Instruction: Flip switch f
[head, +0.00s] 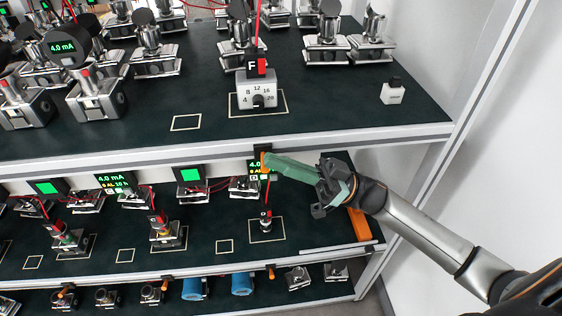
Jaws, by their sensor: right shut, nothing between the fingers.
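A dial box with a red-and-black tag marked F (257,65) stands on the upper shelf inside a pale outlined square. Below it, at the shelf's front edge, is a small black switch mount (262,149) with an orange lever (264,160), which I take to be switch f. My right gripper (272,163) comes in from the right, its long green fingers shut and empty. Their tips are at the orange lever and overlap it in the picture; I cannot tell whether they touch. The tips partly hide the lever, so its position is unclear. My left gripper is not in view.
The upper shelf edge (200,150) runs just above my fingers. A display and metal devices stand on the lower shelf behind and left of them. The rack's post (470,130) rises behind my arm.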

